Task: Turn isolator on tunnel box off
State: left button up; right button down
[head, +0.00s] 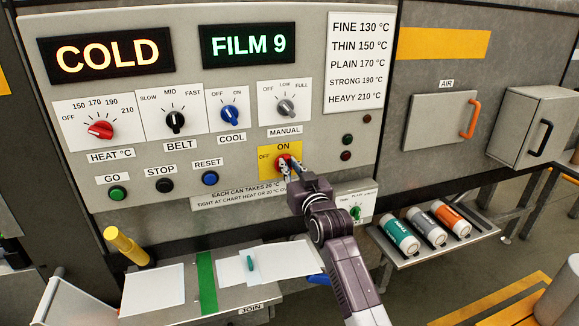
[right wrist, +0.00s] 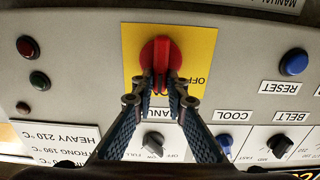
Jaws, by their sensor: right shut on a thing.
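The isolator is a red rotary handle (head: 282,159) on a yellow plate (head: 267,168) marked ON at the top and OFF at the left, on the grey control panel. My right gripper (head: 289,167) is at the handle and covers part of it. In the right wrist view, which shows the panel upside down, the red handle (right wrist: 161,60) stands in line with the fingers, and the right gripper's fingertips (right wrist: 161,88) are closed on its near end. The handle appears to point at ON. My left gripper is not in view.
The panel has heat (head: 100,130), belt (head: 175,121), cool (head: 230,115) and manual (head: 286,107) knobs above, with go, stop and reset buttons at lower left. A small box with a green knob (head: 356,212) sits just right of my right arm. Bottles (head: 426,227) lie on a shelf at right.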

jog(key=shift+s+a+f+n+p, duration=0.1)
jog(key=shift+a+f+n+p, duration=0.2)
jog(key=shift+n, duration=2.7)
jog(key=shift+s+a+f+n+p, duration=0.15)
jog(key=shift+a+f+n, duration=0.15)
jog(key=shift+n, duration=2.7)
jog(key=shift+s+a+f+n+p, duration=0.1)
jog(key=shift+a+f+n+p, duration=0.2)
jog(key=shift+n, duration=2.7)
jog(key=shift+d+f, duration=0.1)
jog(key=c, duration=1.9)
grip_release()
jog(key=shift+c, duration=0.2)
jog(key=v, duration=1.2)
